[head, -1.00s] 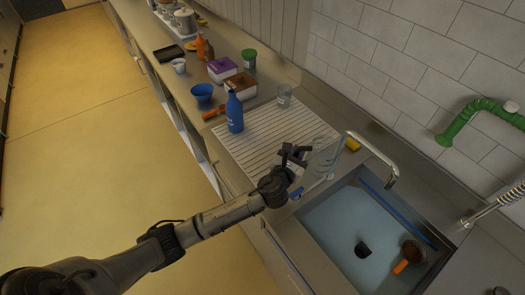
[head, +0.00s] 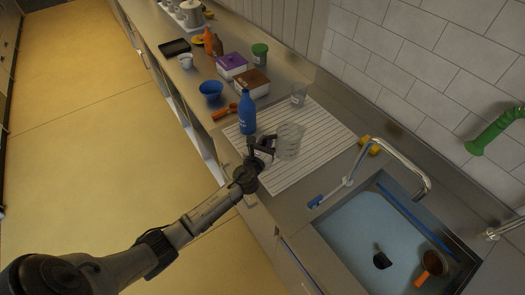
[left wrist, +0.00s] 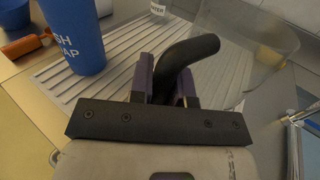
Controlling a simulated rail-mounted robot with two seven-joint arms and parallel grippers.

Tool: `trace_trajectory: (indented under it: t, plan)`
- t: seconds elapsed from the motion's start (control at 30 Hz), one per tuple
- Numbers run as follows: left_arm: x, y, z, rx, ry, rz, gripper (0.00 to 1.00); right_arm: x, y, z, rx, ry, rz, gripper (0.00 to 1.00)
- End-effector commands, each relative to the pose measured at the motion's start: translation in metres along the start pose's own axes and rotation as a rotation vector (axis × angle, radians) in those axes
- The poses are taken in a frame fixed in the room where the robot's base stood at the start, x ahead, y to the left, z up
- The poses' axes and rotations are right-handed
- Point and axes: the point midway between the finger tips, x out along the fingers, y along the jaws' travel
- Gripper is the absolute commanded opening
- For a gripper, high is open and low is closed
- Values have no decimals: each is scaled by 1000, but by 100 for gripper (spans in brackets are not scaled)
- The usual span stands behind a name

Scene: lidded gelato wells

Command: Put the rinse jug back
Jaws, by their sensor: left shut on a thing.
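The clear rinse jug (head: 289,142) hangs over the ribbed white draining board (head: 318,150). My left gripper (head: 264,149) is shut on its handle. In the left wrist view the dark curved handle (left wrist: 188,57) sits between the two purple-lined fingers (left wrist: 163,80), and the see-through jug body (left wrist: 255,32) is beyond it at the upper right. I cannot tell whether the jug's base touches the board. My right gripper is not in view.
A blue soap bottle (head: 247,112) stands close to the left of the jug. A clear cup (head: 298,95) stands at the board's back edge. The board's right part is clear.

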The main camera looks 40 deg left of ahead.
Motion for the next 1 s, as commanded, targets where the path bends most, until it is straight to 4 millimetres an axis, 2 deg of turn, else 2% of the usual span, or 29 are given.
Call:
trace_trajectory:
  t: [0.1, 0.27, 0.53, 1.0]
  plan:
    - [0, 10, -7, 1, -1, 0, 0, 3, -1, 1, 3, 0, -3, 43]
    - [0, 14, -12, -1, 0, 0, 0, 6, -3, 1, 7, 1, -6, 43]
    - [0, 13, -46, -2, 0, 0, 0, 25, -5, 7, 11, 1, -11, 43]
    - [0, 13, -51, 0, 0, 0, 0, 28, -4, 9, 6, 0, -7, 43]
